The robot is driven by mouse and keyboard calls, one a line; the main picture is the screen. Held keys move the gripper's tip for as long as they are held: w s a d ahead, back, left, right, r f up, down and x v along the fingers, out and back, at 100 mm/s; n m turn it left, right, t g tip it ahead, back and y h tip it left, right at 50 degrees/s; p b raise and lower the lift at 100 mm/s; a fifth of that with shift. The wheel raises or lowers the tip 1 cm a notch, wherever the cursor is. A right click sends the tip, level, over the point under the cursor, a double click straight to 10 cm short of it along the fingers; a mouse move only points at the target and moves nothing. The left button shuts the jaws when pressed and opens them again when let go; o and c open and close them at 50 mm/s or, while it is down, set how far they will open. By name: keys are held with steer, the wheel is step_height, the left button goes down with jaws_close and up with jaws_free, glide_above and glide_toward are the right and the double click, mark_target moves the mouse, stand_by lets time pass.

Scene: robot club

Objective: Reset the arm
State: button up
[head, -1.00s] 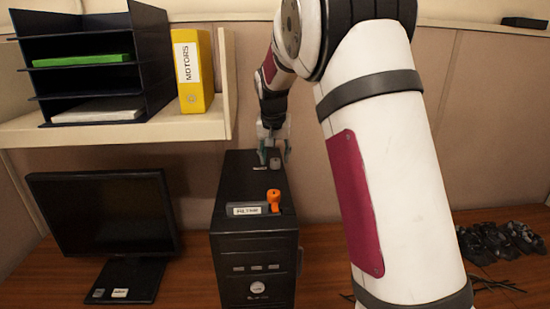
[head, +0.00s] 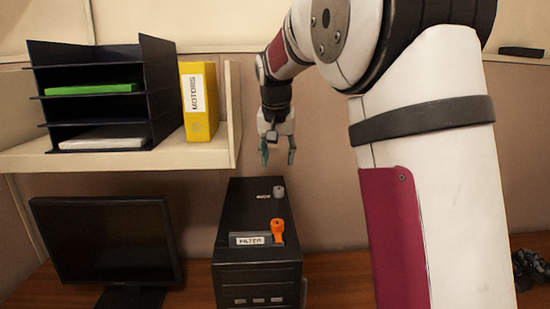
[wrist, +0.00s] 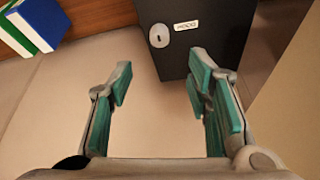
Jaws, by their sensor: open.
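My gripper (head: 278,152) is open and empty in the head view, pointing down above the back of the black computer tower (head: 235,207). A gap shows between its fingertips and the tower's top. In the wrist view the gripper (wrist: 160,85) has its two teal-padded fingers spread wide with nothing between them. The tower (wrist: 200,30) shows beyond the right finger, with a small grey knob (wrist: 159,36) and a white label (wrist: 185,25) on its top. My white arm fills the right of the head view.
An orange knob (head: 278,230) and a grey block labelled FILTER (head: 250,239) sit on the tower. A monitor (head: 105,243) stands left. A shelf (head: 120,161) holds a dark tray rack (head: 160,90) and yellow binder (head: 199,120). Dark items (head: 532,270) lie at right.

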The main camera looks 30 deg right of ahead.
steer(key=s+a+r+n+t+y, duration=0.15)
steer(key=s+a, duration=0.25)
steer(key=s, duration=0.4)
steer(key=s+a+r+n+g, duration=0.15)
steer(key=s+a, duration=0.25)
steer(key=s, duration=0.4)
steer(key=s+a+f+n, duration=0.2)
steer(key=s+f, duration=0.1)
steer(key=s, duration=0.6)
steer(key=s+a+f+n+t, duration=0.1)
steer(key=s+a+f+n, duration=0.1)
steer(key=s, duration=0.7)
steer(key=shift+a+f+t+y, duration=0.3)
steer(key=shift+a+f+y, duration=0.15)
steer(key=shift+a, duration=0.35)
